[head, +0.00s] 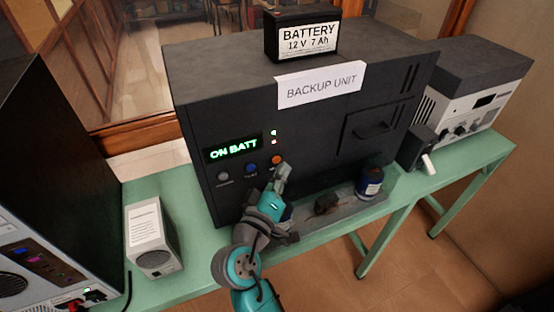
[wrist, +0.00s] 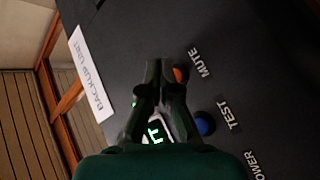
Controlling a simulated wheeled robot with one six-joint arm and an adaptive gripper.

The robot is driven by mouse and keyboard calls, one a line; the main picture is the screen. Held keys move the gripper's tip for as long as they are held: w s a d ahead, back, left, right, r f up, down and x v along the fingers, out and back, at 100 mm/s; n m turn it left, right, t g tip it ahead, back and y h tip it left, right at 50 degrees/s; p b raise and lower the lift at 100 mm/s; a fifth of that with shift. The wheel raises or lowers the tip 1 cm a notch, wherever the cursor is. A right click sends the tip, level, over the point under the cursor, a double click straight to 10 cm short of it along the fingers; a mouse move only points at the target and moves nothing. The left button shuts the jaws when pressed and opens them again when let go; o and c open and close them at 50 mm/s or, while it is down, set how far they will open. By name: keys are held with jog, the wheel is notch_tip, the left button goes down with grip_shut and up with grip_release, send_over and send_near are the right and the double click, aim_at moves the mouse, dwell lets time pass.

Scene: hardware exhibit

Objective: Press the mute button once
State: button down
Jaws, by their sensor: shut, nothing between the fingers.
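The backup unit (head: 300,110) is a large dark box with a lit green "ON BATT" display (head: 233,149). Below the display is a row of buttons. The orange mute button (head: 277,160) is at the right of the row, and it also shows in the wrist view (wrist: 181,75) next to its MUTE label (wrist: 200,62). The blue test button (head: 251,168) is left of it. My gripper (head: 284,168) is shut and empty, its tips close to the mute button. In the wrist view the fingers partly cover the orange button; I cannot tell whether they touch it.
A grey power button (head: 223,177) is at the left of the row. A battery (head: 301,38) stands on top of the unit. A small white box (head: 150,240) stands on the green table (head: 200,262) at left. A dark blue cylinder (head: 370,181) stands at the unit's front right.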

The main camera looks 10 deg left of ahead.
jog(key=shift+w+a, duration=0.1)
dwell(0.4)
jog(key=shift+w+a, duration=0.15)
jog(key=shift+w, duration=0.1)
jog(key=shift+w+a, duration=0.2)
jog(key=shift+w, duration=0.15)
dwell(0.8)
jog(key=shift+s, duration=0.15)
jog(key=shift+s+d, duration=0.45)
jog(key=shift+s, duration=0.1)
jog(key=shift+s, duration=0.1)
jog(key=shift+s+d, duration=0.7)
jog(key=shift+s, duration=0.3)
jog(key=shift+s+d, duration=0.7)
jog(key=shift+s, duration=0.3)
